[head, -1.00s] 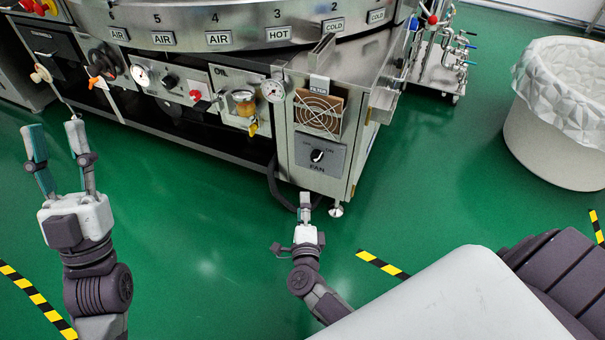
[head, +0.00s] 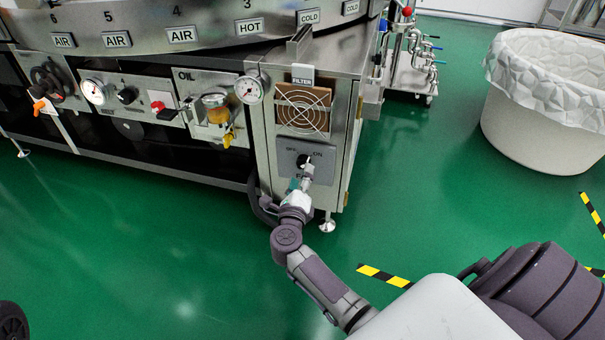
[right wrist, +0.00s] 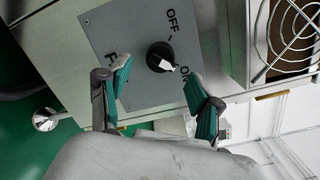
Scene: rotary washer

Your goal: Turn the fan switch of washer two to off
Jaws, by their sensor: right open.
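The fan switch is a black knob with a white pointer on a grey panel (head: 289,151) at the washer's front corner. In the right wrist view the knob (right wrist: 159,56) shows its white pointer turned toward the ON label, away from OFF. My right gripper (right wrist: 157,78) is open, with one teal-padded finger on each side in front of the knob. Whether the fingers touch it cannot be told. In the head view my right gripper (head: 304,180) reaches up from below and covers the lower panel, including part of the FAN label. My left gripper is out of view.
A filter grille (head: 303,109) sits above the fan panel. Gauges, an oil unit (head: 216,108) and a red knob (head: 157,106) line the washer front to the left. A white bin (head: 545,105) stands at right. Green floor is clear in front.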

